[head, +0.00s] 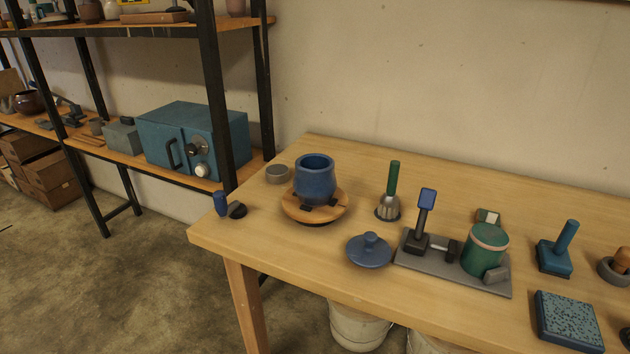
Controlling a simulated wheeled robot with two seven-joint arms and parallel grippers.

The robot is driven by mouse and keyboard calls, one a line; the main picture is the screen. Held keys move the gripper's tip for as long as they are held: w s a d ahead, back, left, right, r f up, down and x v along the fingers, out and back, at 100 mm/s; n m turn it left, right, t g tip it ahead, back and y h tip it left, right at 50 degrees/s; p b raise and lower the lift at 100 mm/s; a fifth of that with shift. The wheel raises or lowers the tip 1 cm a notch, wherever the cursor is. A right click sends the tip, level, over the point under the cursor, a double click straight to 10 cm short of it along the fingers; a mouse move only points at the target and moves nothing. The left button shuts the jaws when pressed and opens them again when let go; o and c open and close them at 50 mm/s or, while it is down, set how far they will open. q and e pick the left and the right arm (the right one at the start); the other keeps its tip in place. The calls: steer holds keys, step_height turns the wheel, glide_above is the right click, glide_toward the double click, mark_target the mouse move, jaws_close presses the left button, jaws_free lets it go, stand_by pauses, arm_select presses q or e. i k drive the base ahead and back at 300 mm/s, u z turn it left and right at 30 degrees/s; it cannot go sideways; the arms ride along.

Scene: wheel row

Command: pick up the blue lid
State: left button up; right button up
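The blue lid (369,250) lies on the wooden table, knob up, near its front edge. It is a shallow round disc with a small knob in the middle. It sits just left of the grey tray and appears apart from it. A blue pot (315,178) stands upright behind it and to the left, open at the top, on a round wooden stand (316,210). Neither of my grippers shows in the head view.
The table (300,250) has free room left of the lid. The grey tray (455,275) holds a green jar (485,249) and a blue-topped tool (424,215). A green-handled tool (393,190) stands behind. A textured block (568,320) lies at right. Shelves (212,100) stand at left.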

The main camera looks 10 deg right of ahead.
mark_target(368, 250)
steer(key=u, duration=2.5)
steer(key=k, duration=1.3)
steer(key=z, duration=1.3)
